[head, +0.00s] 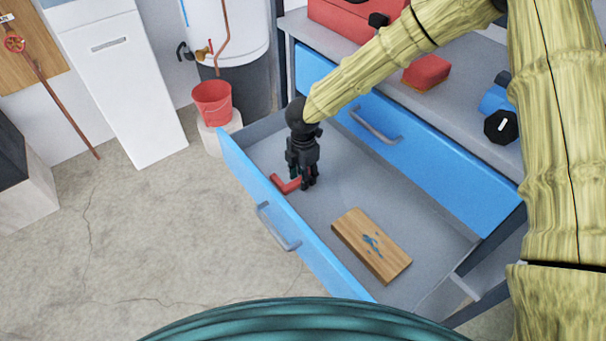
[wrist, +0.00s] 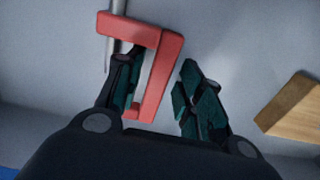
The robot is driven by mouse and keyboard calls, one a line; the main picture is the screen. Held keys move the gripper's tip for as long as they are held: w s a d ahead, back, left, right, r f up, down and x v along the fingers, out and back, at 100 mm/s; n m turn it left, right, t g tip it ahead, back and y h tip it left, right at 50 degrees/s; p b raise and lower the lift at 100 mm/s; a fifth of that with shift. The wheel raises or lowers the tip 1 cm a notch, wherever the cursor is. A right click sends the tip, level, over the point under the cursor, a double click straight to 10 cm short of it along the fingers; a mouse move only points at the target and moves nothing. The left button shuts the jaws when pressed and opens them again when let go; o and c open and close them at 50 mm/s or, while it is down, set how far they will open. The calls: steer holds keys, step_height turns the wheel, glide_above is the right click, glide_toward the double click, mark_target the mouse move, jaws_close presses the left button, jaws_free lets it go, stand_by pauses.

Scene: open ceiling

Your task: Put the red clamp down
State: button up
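The red clamp (wrist: 163,68) is a C-shaped frame with a grey rod. In the head view the clamp (head: 287,185) is low in the open blue drawer (head: 330,195), seemingly on its floor, partly hidden by my gripper. My gripper (head: 305,182) points down into the drawer, right at the clamp. In the wrist view the fingers of my gripper (wrist: 155,90) are spread apart. The left finger shows within the clamp's C opening. A gap shows between the clamp's long bar and the right finger.
A wooden block (head: 371,245) with a blue mark lies in the drawer to the right; it also shows in the wrist view (wrist: 295,108). The drawer floor between it and my gripper is clear. The drawer's front wall with its handle (head: 277,228) stands nearby. A red bucket (head: 212,102) stands beyond.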

steer(key=shift+r, duration=0.15)
step_height(320, 180, up, 12)
steer(key=p, duration=0.1)
steer(key=shift+p, duration=0.35)
stand_by(1.4)
